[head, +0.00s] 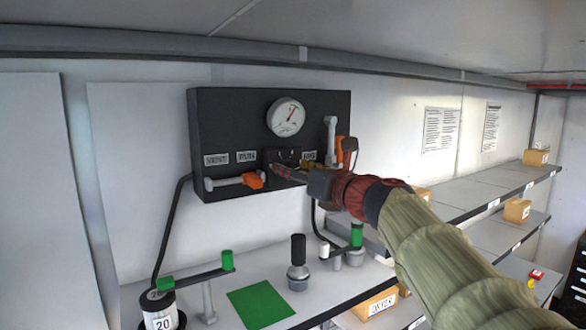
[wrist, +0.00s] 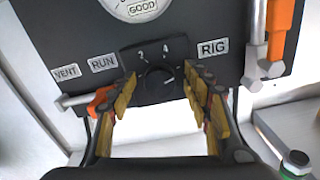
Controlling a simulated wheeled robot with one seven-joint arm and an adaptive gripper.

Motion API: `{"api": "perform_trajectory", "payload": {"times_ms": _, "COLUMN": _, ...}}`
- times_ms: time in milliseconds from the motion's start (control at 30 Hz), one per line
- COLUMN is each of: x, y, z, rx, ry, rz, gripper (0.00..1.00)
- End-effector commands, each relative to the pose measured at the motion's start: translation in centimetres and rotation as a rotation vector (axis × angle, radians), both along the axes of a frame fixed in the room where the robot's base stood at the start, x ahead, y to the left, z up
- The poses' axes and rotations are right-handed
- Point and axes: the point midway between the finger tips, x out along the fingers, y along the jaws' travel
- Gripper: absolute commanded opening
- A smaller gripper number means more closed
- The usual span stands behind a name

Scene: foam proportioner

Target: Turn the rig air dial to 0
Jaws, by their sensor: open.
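The rig air dial (wrist: 155,82) is a dark round knob on a black plate with white numbers, of which 2 and 4 are readable. It sits left of the RIG label in the wrist view. Its pointer setting is too small to tell for sure, and a 0 is not readable. My gripper (wrist: 160,74) is open, with one yellow-padded finger left of the dial and the other right of it. I cannot tell whether either finger touches the knob. In the head view my gripper (head: 290,176) is at the lower part of the black panel (head: 225,125) and hides most of the dial.
A round gauge (head: 286,117) is above the dial. An orange-tipped lever (head: 235,181) lies horizontal at left, near my left finger; another orange handle (head: 340,150) stands upright at right. Below is a bench with a green mat (head: 261,306), green-handled levers and a black-topped fitting (head: 298,262).

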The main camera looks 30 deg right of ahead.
Motion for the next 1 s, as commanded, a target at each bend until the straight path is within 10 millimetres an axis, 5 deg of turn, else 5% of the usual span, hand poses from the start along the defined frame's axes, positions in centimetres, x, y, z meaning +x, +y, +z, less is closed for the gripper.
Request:
{"api": "perform_trajectory", "payload": {"times_ms": 267, "x": 0.17, "y": 0.01, "z": -0.02, "rx": -0.001, "ry": 0.0, "rz": 0.0, "gripper": 0.49}}
{"api": "perform_trajectory", "payload": {"times_ms": 1000, "x": 0.14, "y": 0.01, "z": 0.0, "rx": -0.001, "ry": 0.0, "rz": 0.0, "gripper": 0.07}}
